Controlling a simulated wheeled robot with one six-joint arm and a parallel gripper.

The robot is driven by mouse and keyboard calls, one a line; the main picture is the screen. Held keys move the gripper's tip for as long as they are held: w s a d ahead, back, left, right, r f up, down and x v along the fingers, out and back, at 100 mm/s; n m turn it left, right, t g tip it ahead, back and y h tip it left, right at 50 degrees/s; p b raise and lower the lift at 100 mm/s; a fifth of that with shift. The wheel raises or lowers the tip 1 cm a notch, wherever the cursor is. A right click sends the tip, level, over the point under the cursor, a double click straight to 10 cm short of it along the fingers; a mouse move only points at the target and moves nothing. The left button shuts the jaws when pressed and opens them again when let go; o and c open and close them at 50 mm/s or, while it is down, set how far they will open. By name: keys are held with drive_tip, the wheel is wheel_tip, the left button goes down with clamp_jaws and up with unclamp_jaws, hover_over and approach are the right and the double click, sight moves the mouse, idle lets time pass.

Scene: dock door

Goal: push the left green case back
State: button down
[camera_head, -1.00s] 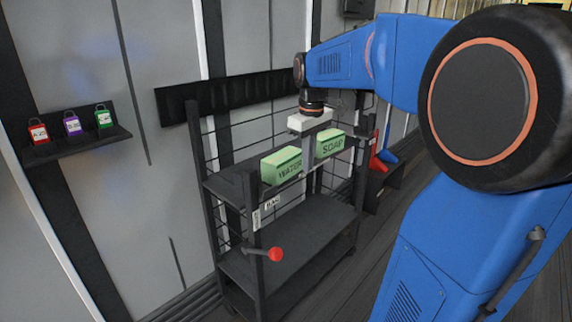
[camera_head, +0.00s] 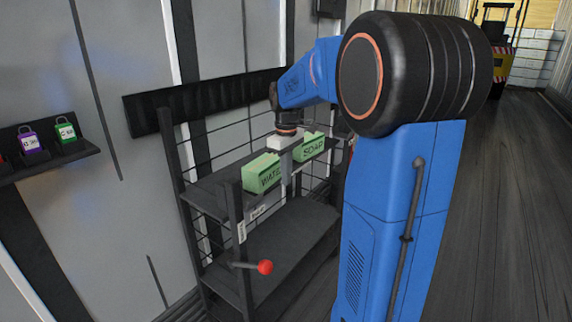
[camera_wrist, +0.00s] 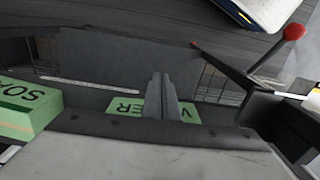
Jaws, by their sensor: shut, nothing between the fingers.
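The left green case, marked WATER (camera_head: 258,174), sits on the rack's upper shelf. The right green case, marked SOAP (camera_head: 308,149), stands beside it, with a gap between. In the wrist view the shut fingers (camera_wrist: 163,80) cross the WATER case (camera_wrist: 125,105), with letters showing on both sides. The SOAP case (camera_wrist: 28,108) is at left there. I cannot tell whether the fingers touch the WATER case.
The dark rack (camera_head: 245,215) has a lever with a red knob (camera_head: 265,267) at its front; the knob shows upper right in the wrist view (camera_wrist: 293,32). A wall shelf (camera_head: 50,160) holds padlocks at left. Open floor (camera_head: 500,200) lies at right.

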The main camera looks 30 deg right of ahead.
drive_tip(key=shift+w+a+f, duration=0.25)
drive_tip(key=shift+w+f, duration=0.05)
drive_tip(key=shift+w, duration=0.3)
drive_tip(key=shift+w+a+f, duration=0.25)
drive_tip(key=shift+w, duration=0.4)
drive_tip(key=shift+w+a+f, duration=0.25)
drive_tip(key=shift+w+f, duration=0.05)
drive_tip(key=shift+w, duration=0.3)
drive_tip(key=w+a, duration=0.1)
drive_tip(key=w, duration=0.3)
drive_tip(key=w+a, duration=0.2)
drive_tip(key=w, duration=0.2)
drive_tip(key=w+a, duration=0.1)
drive_tip(key=w, duration=0.3)
drive_tip(key=shift+a, duration=0.35)
drive_tip(key=shift+s, duration=0.1)
